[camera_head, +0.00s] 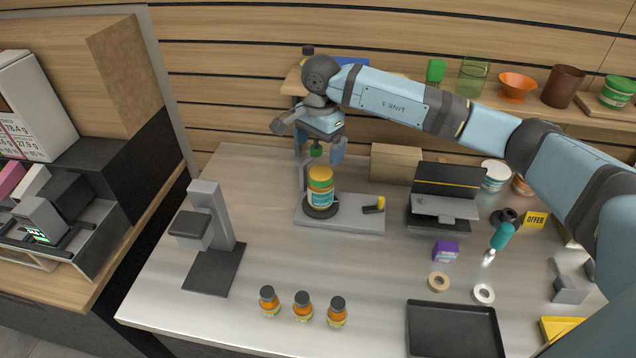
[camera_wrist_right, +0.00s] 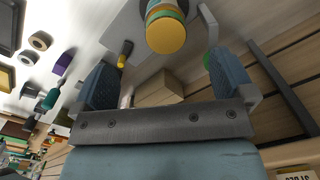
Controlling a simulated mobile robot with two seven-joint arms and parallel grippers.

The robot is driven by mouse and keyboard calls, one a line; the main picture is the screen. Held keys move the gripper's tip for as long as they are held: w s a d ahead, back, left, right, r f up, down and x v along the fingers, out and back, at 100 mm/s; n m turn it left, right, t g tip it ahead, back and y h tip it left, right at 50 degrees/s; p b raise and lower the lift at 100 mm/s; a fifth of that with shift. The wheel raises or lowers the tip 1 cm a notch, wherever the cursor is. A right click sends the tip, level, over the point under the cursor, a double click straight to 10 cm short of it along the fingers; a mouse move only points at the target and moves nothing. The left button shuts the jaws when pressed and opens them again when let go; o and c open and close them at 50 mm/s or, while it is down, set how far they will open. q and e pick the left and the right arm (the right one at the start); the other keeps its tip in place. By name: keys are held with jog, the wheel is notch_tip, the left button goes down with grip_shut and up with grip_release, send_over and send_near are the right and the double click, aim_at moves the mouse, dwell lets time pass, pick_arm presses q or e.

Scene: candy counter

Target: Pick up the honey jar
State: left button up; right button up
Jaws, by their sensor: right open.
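A jar with a yellow lid, green band and teal label (camera_head: 320,190) stands upright on a round dark plate of a grey bench device (camera_head: 340,217). Its lid also shows at the top of the right wrist view (camera_wrist_right: 166,34). Three small orange jars with dark lids (camera_head: 303,307) stand in a row near the counter's front. I cannot read any label to tell which jar is the honey. My left gripper is not in view.
The grey device's upright, with a green knob (camera_head: 316,150), stands close to my right gripper. A cardboard box (camera_head: 396,163) and a black-and-grey machine (camera_head: 444,195) are to the right. A grey stand (camera_head: 212,230) is left; a black tray (camera_head: 455,330) is front right. The counter's middle is clear.

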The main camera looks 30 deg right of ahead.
aim_at(320, 175)
jog(key=shift+d, duration=0.35)
notch_tip(320, 175, down, 8)
jog(key=shift+r+p, duration=0.15)
jog(key=shift+p, duration=0.7)
jog(key=shift+w+a+f+p, duration=0.1)
jog(key=shift+f+p, duration=0.2)
jog(key=shift+f, duration=0.25)
jog(key=f, duration=0.2)
jog(key=f+p, duration=0.1)
jog(key=shift+w+f, duration=0.35)
jog(key=shift+f, duration=0.35)
jog(key=shift+c, duration=0.2)
jog(key=c, duration=1.1)
jog(key=shift+c, duration=0.5)
